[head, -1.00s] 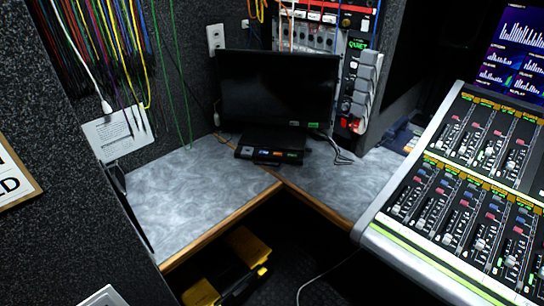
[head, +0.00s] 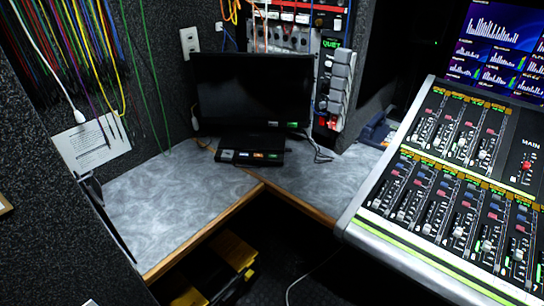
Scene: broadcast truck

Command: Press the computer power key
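A computer screen (head: 252,92), dark and black, stands at the back corner of the grey desk (head: 165,203). A flat black box (head: 250,150) with a row of small coloured labels or keys (head: 256,156) on its front edge sits on the desk just in front of the screen. Which of these is the power key is too small to tell. Neither of my grippers shows in the head view.
A large mixing console (head: 450,190) fills the right side, with a lit screen (head: 500,45) behind it. Coloured cables hang on the left wall. A black and yellow case (head: 225,265) lies under the desk. The desk's left part is clear.

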